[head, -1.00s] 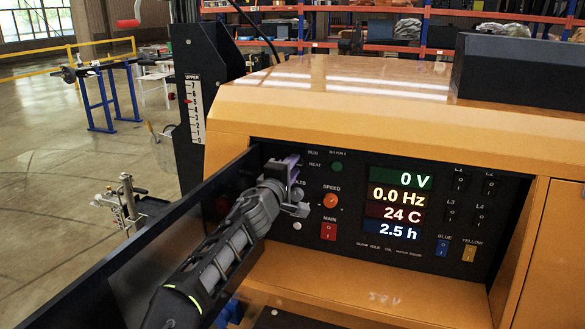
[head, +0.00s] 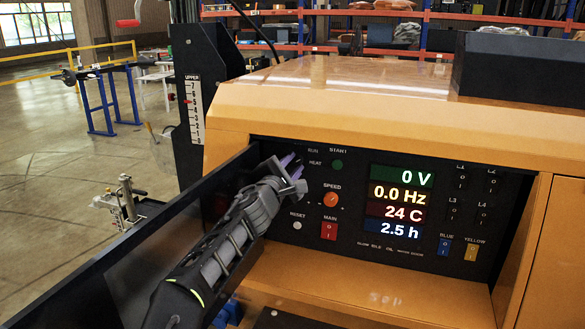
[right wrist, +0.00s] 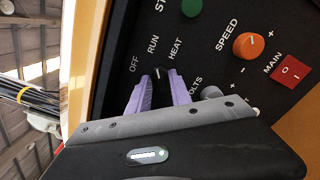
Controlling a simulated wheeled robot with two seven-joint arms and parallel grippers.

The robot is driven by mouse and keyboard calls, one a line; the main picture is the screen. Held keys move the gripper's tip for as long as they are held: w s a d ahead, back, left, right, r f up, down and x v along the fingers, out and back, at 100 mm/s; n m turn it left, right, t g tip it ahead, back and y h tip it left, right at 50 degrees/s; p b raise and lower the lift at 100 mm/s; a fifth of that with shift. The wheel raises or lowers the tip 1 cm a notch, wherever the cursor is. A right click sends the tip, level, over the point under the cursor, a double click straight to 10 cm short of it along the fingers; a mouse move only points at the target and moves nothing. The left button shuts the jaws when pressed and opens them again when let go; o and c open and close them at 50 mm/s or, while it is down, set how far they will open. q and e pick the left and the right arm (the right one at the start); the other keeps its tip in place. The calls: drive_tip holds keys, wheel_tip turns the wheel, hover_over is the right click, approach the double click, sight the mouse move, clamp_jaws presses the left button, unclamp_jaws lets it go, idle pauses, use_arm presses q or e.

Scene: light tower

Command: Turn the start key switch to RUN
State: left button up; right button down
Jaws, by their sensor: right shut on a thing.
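The start key switch (right wrist: 158,73) is a small dark knob with a white pointer mark on the black control panel. In the right wrist view it sits below the OFF, RUN and HEAT labels, and its mark appears to point at RUN. My right gripper (right wrist: 161,87) has its two purple fingers on either side of the knob, shut on it. In the head view the right gripper (head: 291,165) reaches the panel's upper left and hides the knob. My left gripper is not in view.
The green START button (head: 337,164), orange SPEED knob (head: 331,199) and red MAIN switch (head: 329,230) are close to the right of the gripper. A lit display (head: 401,204) reads 0 V and 0.0 Hz. A dark open panel door (head: 150,235) stands left of my right arm.

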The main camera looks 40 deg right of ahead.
drive_tip(key=shift+f+n, duration=0.1)
drive_tip(key=shift+n, duration=0.7)
drive_tip(key=c, duration=1.5)
unclamp_jaws()
drive_tip(key=shift+b+v, duration=0.5)
drive_tip(key=shift+v, duration=3.4)
drive_tip(key=shift+r, duration=0.25)
